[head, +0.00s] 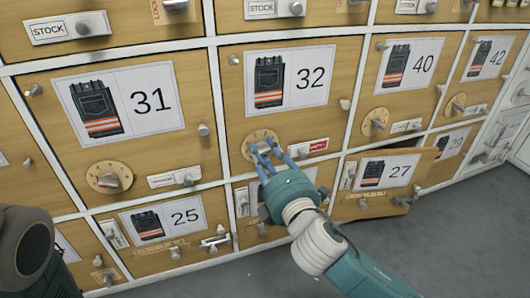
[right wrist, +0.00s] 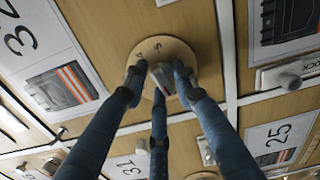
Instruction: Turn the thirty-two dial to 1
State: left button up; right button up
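The thirty-two door (head: 231,107) is a wooden locker front with a label of dark workwear with orange stripes and the number 32. Its round tan dial (head: 250,138) sits below the label. My right gripper (head: 266,149) is at this dial, its blue fingers partly covering it. In the right wrist view the three fingers (right wrist: 160,80) stand close around the grey knob of the dial (right wrist: 152,48) and appear closed on it. The fingers and the angle hide most of the dial's marks and which number the knob points at. My left gripper is out of view.
Neighbouring dials are on the 31 door (head: 93,175) and the 40 door (head: 375,122). The 27 door (head: 408,180) stands ajar to the right of my right arm. Several small knobs and tag holders stick out. Grey floor (head: 440,250) is clear at lower right.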

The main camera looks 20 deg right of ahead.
jog(key=shift+r, duration=0.15)
jog(key=shift+c, duration=1.3)
jog(key=shift+r, duration=0.1)
